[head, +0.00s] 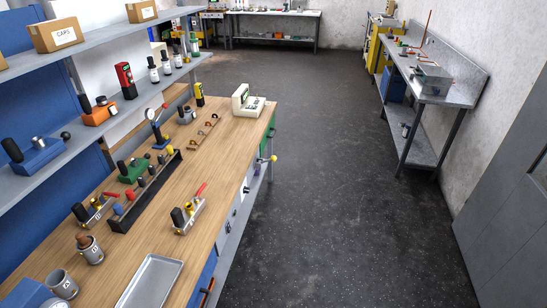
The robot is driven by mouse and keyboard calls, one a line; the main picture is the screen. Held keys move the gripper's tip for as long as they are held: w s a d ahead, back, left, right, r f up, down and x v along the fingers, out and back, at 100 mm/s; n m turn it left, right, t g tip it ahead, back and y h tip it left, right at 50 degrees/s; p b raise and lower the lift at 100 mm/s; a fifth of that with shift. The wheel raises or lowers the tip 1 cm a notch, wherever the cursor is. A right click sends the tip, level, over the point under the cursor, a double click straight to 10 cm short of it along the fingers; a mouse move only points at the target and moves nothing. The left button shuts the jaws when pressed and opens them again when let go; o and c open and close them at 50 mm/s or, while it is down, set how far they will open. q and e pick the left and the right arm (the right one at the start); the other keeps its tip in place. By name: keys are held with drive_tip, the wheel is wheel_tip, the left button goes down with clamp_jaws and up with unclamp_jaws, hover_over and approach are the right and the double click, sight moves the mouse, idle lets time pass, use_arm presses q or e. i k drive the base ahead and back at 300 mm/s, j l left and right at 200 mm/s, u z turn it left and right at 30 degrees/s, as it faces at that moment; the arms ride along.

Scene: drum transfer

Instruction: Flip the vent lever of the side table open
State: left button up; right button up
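A grey metal side table (456,82) stands along the right wall, well ahead of me. A grey box-like fitting (432,80) sits on its near end, with small orange parts on and around it. A thin upright copper-coloured rod (427,28) rises farther back on it. Small orange and red parts lie behind the box. I cannot tell which part is the vent lever or how it is set; it is too small at this distance. Neither of my grippers shows in the head view.
Dark floor (320,180) is clear between bench and side table. A grey door (510,210) is right.

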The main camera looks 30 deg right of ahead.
sight(274, 158)
drive_tip(key=i+l, duration=0.25)
drive_tip(key=l, duration=0.2)
drive_tip(key=i+l+u, duration=0.1)
drive_tip(key=i+l, duration=0.2)
drive_tip(key=l, duration=0.2)
drive_tip(key=i+l, duration=0.25)
drive_tip(key=l, duration=0.2)
drive_tip(key=i+l+u, duration=0.15)
drive_tip(key=l, duration=0.35)
drive_tip(key=i+l, duration=0.35)
drive_tip(key=l, duration=0.15)
drive_tip(key=i+l+u, duration=0.1)
drive_tip(key=l, duration=0.4)
drive_tip(key=i+l, duration=0.3)
drive_tip(key=l, duration=0.25)
drive_tip(key=i+l+u, duration=0.1)
drive_tip(key=i+l, duration=0.15)
drive_tip(key=l, duration=0.25)
